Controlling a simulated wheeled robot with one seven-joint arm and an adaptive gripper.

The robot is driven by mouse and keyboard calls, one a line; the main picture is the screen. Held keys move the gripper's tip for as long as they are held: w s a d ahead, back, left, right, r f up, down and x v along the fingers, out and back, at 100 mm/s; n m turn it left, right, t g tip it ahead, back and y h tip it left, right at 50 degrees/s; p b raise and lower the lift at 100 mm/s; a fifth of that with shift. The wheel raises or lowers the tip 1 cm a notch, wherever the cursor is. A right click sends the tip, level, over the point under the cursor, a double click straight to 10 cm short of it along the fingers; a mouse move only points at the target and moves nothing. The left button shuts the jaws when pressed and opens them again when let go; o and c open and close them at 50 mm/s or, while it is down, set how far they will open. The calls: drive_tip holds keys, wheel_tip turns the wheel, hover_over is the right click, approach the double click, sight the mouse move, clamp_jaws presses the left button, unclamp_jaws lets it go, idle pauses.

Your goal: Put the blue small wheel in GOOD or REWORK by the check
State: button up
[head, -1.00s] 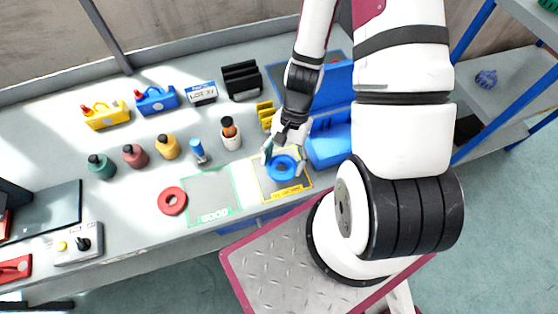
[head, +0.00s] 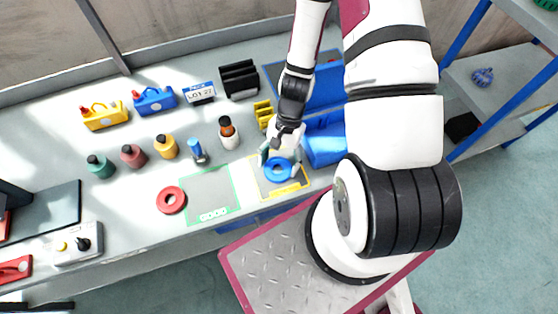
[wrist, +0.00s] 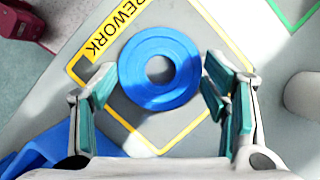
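The blue small wheel (head: 269,172) lies flat inside the yellow-outlined REWORK square (head: 299,183) on the bench. In the wrist view the wheel (wrist: 134,76) is a ring with a round hole, and the yellow REWORK outline (wrist: 224,38) runs around it. My gripper (head: 279,166) is over the wheel, pointing down. In the wrist view my gripper (wrist: 160,78) has its fingers apart, one on each side of the wheel, with a narrow gap at each side. The green-outlined GOOD square (head: 209,188) is to the left in the head view and is empty.
A red ring (head: 171,200) lies left of GOOD. Several bottles, a blue-topped cylinder (head: 197,152) and a white cylinder with an orange and black top (head: 228,133) stand behind. Blue bins (head: 325,145) are close right of my gripper. A control box (head: 77,244) sits at front left.

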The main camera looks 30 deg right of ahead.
drive_tip(key=shift+o, duration=1.1)
drive_tip(key=shift+r, duration=0.1)
